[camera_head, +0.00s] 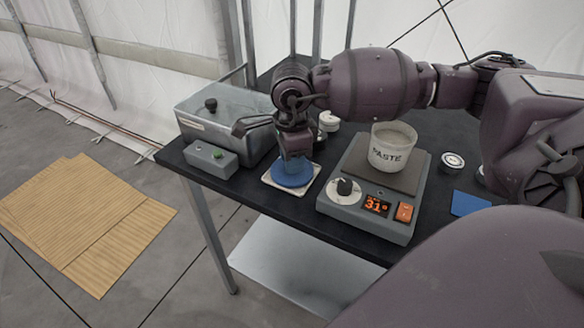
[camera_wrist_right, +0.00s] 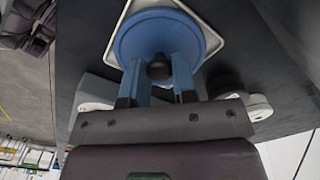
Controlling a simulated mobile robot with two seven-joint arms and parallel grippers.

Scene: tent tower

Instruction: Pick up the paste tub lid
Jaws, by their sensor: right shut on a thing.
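The paste tub lid is a blue round disc (camera_head: 291,176) with a dark knob, at a pale square plate (camera_head: 268,181) near the table's front edge. My right gripper (camera_head: 293,159) points down over it. In the right wrist view the two fingers (camera_wrist_right: 158,70) are shut on the knob of the lid (camera_wrist_right: 153,30). The lid overlaps the plate; I cannot tell if it touches it. The white tub marked PASTE (camera_head: 391,158) stands open, upright, on the hot plate (camera_head: 366,203). My left gripper is not in view.
A grey metal box (camera_head: 222,119) with a black knob and a small control box (camera_head: 210,161) stand left of the lid. Small white round items (camera_head: 328,121) sit behind it. A round item (camera_head: 452,161) and a blue square (camera_head: 470,203) lie on the right.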

